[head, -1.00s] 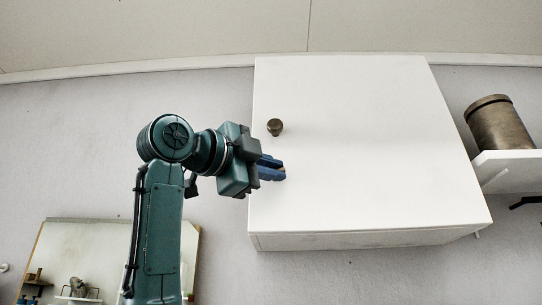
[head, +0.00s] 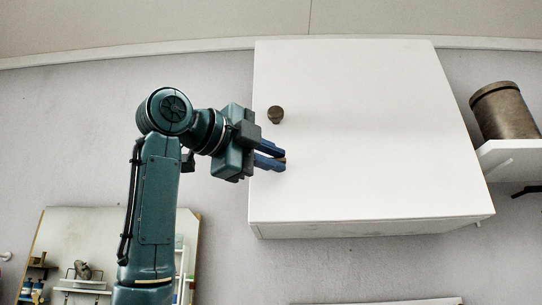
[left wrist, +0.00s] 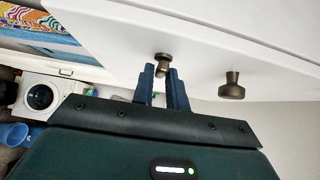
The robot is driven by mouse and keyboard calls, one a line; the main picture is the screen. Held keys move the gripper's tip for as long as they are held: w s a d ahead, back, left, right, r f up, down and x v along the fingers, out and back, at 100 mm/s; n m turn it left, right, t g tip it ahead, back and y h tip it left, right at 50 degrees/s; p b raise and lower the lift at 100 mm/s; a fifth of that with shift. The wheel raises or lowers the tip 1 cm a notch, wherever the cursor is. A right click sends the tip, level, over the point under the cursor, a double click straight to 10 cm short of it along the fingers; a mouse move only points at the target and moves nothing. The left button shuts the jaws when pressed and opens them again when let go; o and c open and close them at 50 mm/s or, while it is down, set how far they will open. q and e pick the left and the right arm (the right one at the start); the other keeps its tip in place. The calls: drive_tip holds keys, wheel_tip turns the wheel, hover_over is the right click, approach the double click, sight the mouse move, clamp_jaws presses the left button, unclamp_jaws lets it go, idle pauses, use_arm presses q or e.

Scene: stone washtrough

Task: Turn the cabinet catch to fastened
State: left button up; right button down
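The white cabinet (head: 360,130) hangs on the wall with its door closed. The catch is a small brown metal piece at the door's left edge, mostly hidden by my fingers in the head view. In the left wrist view the catch (left wrist: 162,60) shows at and between my fingertips. My left gripper (head: 284,159) has its blue fingers apart, one on each side of the catch; they also show in the left wrist view (left wrist: 161,75). I cannot tell whether they touch it. A round brown knob (head: 276,115) sits above the catch. My right gripper is not in view.
A shelf (head: 512,158) with a brown metal canister (head: 504,112) is right of the cabinet. A board with small shelves (head: 105,240) is at lower left. In the left wrist view a white washing machine (left wrist: 42,96) is at far left. Open wall lies below the cabinet.

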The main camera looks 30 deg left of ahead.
use_arm(q)
drive_tip(key=o, duration=0.3)
drive_tip(key=shift+o, duration=0.2)
drive_tip(key=b+v, duration=0.3)
drive_tip(key=v, duration=1)
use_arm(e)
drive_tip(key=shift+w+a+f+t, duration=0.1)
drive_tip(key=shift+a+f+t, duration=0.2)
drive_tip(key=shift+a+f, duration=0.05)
use_arm(q)
drive_tip(key=shift+a, duration=0.1)
